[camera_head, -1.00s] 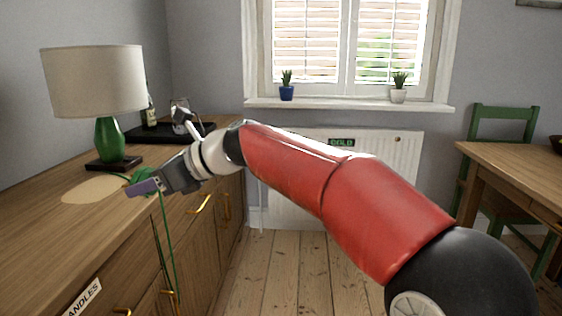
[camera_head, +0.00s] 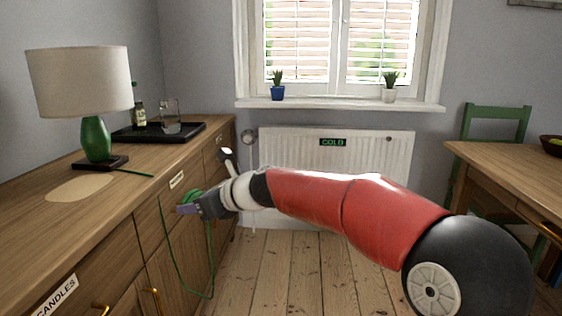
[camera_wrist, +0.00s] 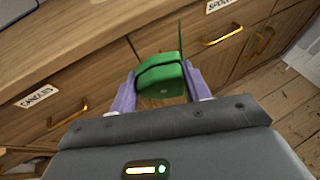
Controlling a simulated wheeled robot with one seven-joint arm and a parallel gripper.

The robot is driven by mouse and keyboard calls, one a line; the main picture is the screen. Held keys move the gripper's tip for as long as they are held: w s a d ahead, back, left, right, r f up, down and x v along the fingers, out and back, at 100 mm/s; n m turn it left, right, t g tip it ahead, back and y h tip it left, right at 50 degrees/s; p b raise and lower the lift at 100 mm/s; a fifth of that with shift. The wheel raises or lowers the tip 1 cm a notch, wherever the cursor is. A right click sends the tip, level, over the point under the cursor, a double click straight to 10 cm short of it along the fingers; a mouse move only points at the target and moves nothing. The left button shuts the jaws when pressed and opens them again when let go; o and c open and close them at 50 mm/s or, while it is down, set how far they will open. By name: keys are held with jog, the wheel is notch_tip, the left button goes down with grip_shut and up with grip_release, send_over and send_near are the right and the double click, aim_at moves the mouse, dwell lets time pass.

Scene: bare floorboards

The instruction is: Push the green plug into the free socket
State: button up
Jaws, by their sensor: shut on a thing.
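The green plug (camera_wrist: 160,78) is between the two purple fingers of my gripper (camera_wrist: 162,92) in the wrist view, and the fingers are shut on it. In the head view my gripper (camera_head: 188,207) holds the plug (camera_head: 192,195) in front of the sideboard's drawers, clear of the top. A green cord (camera_head: 170,262) hangs from it in a loop in front of the sideboard. The green lamp (camera_head: 97,138) with a cream shade stands on the sideboard. No socket can be made out in either view.
The wooden sideboard (camera_head: 70,215) runs along the left, with brass handles and labels. A black tray (camera_head: 185,132) with a bottle and glassware is at its far end. A radiator (camera_head: 290,152) is under the window. A table (camera_head: 510,165) and green chair (camera_head: 497,112) stand right. Floorboards between are clear.

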jog(key=w+d+f+m+t+h, duration=0.3)
jog(key=w+d+f+m, duration=0.15)
jog(key=d+f, duration=0.4)
jog(key=w+d+f+m+t+h, duration=0.3)
jog(key=w+d+f, duration=0.2)
jog(key=d+f, duration=0.35)
jog(key=s+d+f+m+t+h, duration=0.1)
jog(key=d+f+m+h, duration=0.1)
jog(key=d, duration=0.6)
jog(key=s+d+f+m+t+h, duration=0.1)
jog(key=d+f+m+h, duration=0.2)
jog(key=d, duration=0.6)
jog(key=shift+s+d+f+h, duration=0.25)
jog(key=shift+s+f+h, duration=0.15)
jog(key=shift+f+h, duration=0.2)
jog(key=shift+m, duration=0.25)
